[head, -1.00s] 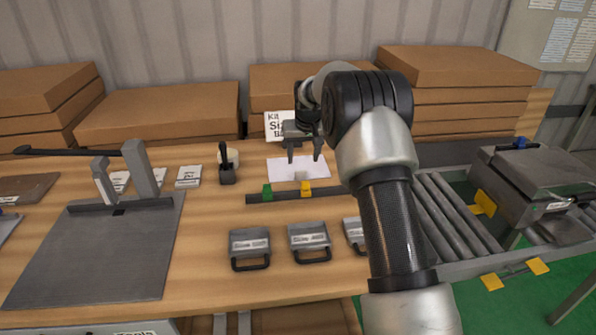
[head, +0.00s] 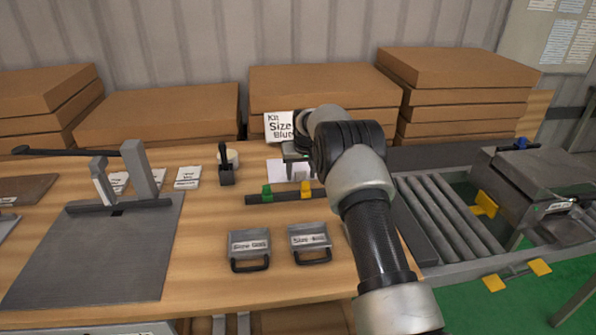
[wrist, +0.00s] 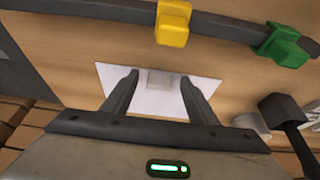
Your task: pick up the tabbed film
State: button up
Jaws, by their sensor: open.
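The tabbed film is a white sheet (head: 276,169) lying on the wooden table behind the dark rail, with a small grey tab on its edge nearest the rail. In the wrist view, the film (wrist: 148,104) and its tab (wrist: 160,79) show between my two fingers. My gripper (wrist: 159,77) is open and empty, with its fingertips on either side of the tab in the picture. In the head view, my gripper (head: 297,172) is low over the film and my arm hides the film's right part. I cannot tell whether the fingertips touch the table.
The dark rail (head: 281,198) with a green block (head: 267,191) and a yellow block (head: 306,188) lies in front of the film. A black-handled tool (head: 226,166) and tape roll stand left. A "Kit Size Blue" card (head: 279,126) and stacked cartons (head: 325,88) stand behind.

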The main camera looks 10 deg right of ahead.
jog(key=c, duration=1.1)
